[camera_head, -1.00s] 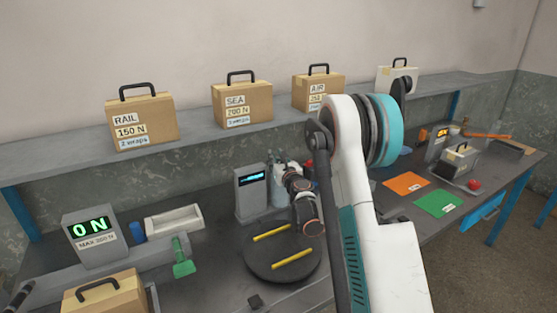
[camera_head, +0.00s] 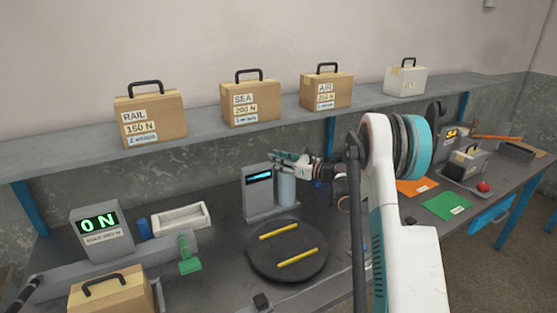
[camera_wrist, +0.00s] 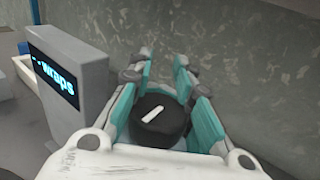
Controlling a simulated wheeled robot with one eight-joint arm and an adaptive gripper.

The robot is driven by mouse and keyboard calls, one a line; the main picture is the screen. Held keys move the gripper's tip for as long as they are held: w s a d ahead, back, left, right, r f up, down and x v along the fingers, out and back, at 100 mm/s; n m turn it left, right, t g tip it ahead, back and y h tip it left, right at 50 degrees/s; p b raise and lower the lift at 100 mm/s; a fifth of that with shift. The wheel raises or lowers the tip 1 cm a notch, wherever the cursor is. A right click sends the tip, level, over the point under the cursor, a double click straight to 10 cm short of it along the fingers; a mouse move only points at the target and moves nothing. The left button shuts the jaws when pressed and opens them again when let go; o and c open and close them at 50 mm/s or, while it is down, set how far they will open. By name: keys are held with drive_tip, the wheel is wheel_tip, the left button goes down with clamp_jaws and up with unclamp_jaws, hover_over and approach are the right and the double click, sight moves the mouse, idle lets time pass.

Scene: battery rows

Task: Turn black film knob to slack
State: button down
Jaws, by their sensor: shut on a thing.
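The black film knob (camera_wrist: 160,121) is round with a white pointer mark that slants up to the right in the wrist view. My gripper (camera_wrist: 163,75) has its teal fingers on both sides of the knob and is shut on it. In the head view my gripper (camera_head: 283,160) is at the top of the pale film roll (camera_head: 287,190), beside the grey wraps display post (camera_head: 258,190). The knob cannot be made out in the head view.
A round turntable (camera_head: 262,262) with two yellow strips lies in front of the post. A force readout (camera_head: 101,232) shows 0 N at the left. Labelled boxes stand on the shelf (camera_head: 200,130) above. Orange and green mats lie at the right.

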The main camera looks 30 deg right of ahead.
drive_tip(key=shift+a+n+g+y, duration=0.1)
drive_tip(key=shift+n+g+y, duration=0.2)
drive_tip(key=shift+y, duration=0.1)
drive_tip(key=c, duration=1.4)
unclamp_jaws()
drive_tip(key=shift+s, duration=0.15)
drive_tip(key=v, duration=1.2)
